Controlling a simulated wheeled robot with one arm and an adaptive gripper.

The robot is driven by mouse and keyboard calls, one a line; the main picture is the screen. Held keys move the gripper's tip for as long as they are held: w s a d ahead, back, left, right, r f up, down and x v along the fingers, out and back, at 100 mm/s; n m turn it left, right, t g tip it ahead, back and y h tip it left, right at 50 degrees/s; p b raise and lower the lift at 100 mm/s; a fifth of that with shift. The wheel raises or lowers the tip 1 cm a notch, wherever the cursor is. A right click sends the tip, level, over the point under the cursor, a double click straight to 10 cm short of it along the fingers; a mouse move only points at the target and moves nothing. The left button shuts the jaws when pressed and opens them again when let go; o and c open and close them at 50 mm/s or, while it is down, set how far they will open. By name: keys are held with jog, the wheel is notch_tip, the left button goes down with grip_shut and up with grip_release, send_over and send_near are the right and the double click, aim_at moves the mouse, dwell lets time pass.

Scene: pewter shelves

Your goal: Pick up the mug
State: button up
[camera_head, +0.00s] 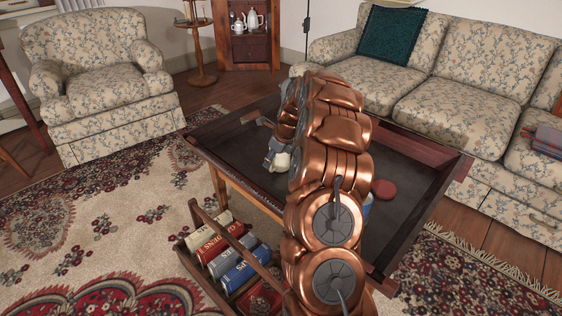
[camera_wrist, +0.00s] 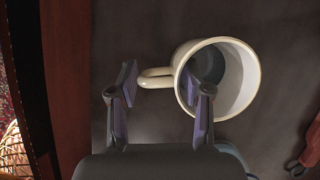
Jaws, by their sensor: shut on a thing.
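A cream mug (camera_head: 281,161) is at the coffee table, beside my gripper (camera_head: 273,148), partly hidden by my copper arm in the head view. In the wrist view the mug (camera_wrist: 246,85) lies with its opening toward the camera and its handle (camera_wrist: 156,77) pointing left. My gripper (camera_wrist: 160,92) has one finger left of the handle and the other at the mug's near wall, overlapping the rim. It is shut on the mug by its handle side. Whether the mug touches the tabletop cannot be told.
The dark coffee table (camera_head: 408,228) has a raised rim. A red round thing (camera_head: 384,189) lies on it, and a red tool-like thing (camera_wrist: 308,150) shows at the wrist view's right. Books (camera_head: 220,240) sit in a low rack at the front. An armchair (camera_head: 100,80) and sofa (camera_head: 450,85) stand behind.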

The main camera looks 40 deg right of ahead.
grip_shut()
jog(key=shift+r, duration=0.1)
notch_tip(320, 180, up, 3)
jog(key=shift+r+p, duration=0.2)
jog(key=shift+p, duration=0.75)
jog(key=shift+s+r, duration=0.1)
jog(key=shift+r, duration=0.05)
jog(key=s+a+r+p, duration=0.1)
jog(key=s+a+p, duration=0.3)
jog(key=s, duration=1)
jog(key=shift+a+r, duration=0.2)
jog(key=shift+a, duration=0.95)
